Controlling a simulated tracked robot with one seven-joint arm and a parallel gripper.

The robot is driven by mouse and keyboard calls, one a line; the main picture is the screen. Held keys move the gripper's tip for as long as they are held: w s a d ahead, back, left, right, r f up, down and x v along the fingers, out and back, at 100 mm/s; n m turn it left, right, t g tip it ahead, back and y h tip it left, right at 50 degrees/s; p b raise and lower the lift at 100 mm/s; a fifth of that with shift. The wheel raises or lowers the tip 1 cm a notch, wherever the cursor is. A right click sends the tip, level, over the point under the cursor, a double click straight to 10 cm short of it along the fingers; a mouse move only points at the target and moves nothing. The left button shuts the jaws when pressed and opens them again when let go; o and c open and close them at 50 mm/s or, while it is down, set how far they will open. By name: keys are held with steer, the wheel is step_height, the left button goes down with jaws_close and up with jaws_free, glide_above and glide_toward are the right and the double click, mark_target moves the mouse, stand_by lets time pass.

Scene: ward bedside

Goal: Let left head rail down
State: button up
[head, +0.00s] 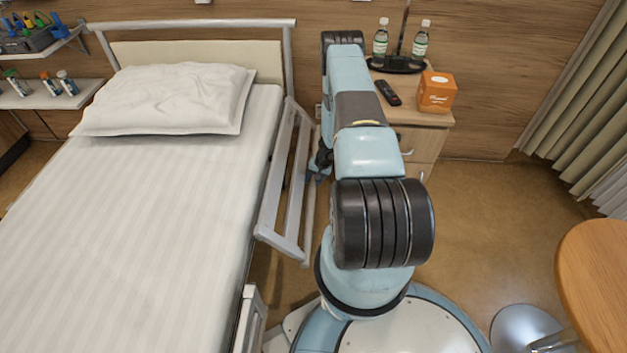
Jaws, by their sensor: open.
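The bed (130,240) has a white striped mattress, with a pillow (170,98) at its head end. The head rail (268,200) is a pale grey frame with long bars along the mattress's right side, near the pillow. It leans outward from the mattress, and its top bar is about level with the mattress or a little above.
A bedside cabinet (425,118) stands beyond my arm, with bottles (420,42), a remote (388,92) and an orange tissue box (436,92). A second rail (250,318) is at the lower middle. A round wooden table (598,280) is at right.

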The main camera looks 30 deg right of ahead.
steer(key=shift+f, duration=0.1)
steer(key=shift+c, duration=0.3)
steer(key=shift+w+a, duration=0.1)
jaws_close()
